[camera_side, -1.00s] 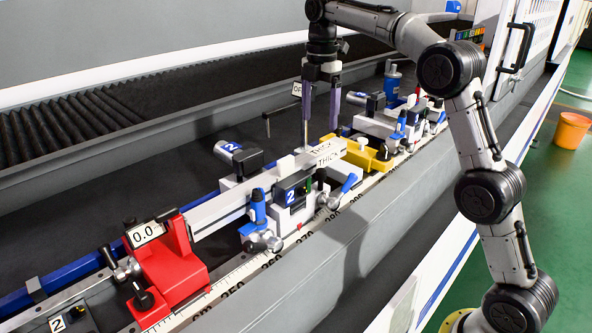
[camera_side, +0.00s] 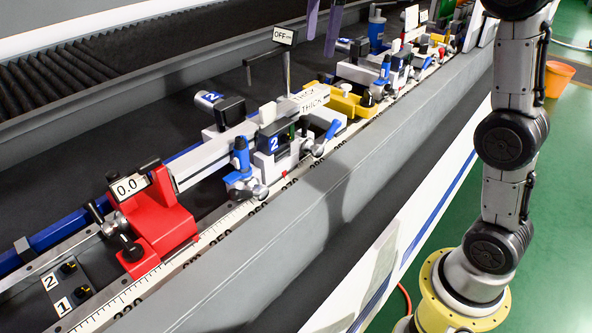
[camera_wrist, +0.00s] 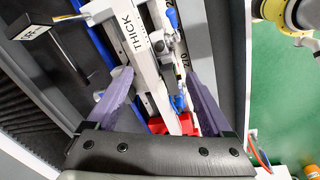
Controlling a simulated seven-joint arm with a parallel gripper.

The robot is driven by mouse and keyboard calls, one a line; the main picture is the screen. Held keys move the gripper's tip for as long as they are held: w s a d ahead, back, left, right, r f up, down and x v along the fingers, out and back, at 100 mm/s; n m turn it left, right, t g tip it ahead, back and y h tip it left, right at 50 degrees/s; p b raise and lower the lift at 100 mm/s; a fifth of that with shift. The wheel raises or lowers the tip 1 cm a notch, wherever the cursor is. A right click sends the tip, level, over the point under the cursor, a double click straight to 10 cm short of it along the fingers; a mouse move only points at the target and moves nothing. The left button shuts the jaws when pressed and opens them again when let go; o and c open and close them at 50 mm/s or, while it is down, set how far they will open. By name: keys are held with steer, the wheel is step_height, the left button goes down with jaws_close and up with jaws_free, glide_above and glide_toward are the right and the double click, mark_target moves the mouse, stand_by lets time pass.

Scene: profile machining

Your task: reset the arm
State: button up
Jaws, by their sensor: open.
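My gripper (camera_side: 320,46) shows at the top edge of the side view as two purple fingers, spread and empty, above and behind the fixture line. In the side view the profile (camera_side: 222,150) lies along the rail, passing through the clamp unit labelled 2 (camera_side: 274,146). The red stop block (camera_side: 158,222) with a 0.0 display stands at its near end. Most of my upper arm is out of the frame.
A sign reading OFF (camera_side: 285,36) stands on a post behind the profile. Buttons marked 1 and 2 (camera_side: 70,284) are at the near end. An orange bucket (camera_side: 557,80) stands on the green floor.

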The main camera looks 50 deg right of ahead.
steer(key=s+a+f+m+t, duration=0.2)
steer(key=s+f+m, duration=0.4)
steer(key=s, duration=0.6)
steer(key=s+a+f+m+t, duration=0.2)
steer(key=s+f+m, duration=0.5)
steer(key=s, duration=0.6)
steer(key=shift+s+a+f, duration=0.15)
steer(key=shift+a+f, duration=0.4)
steer(key=shift+f, duration=0.35)
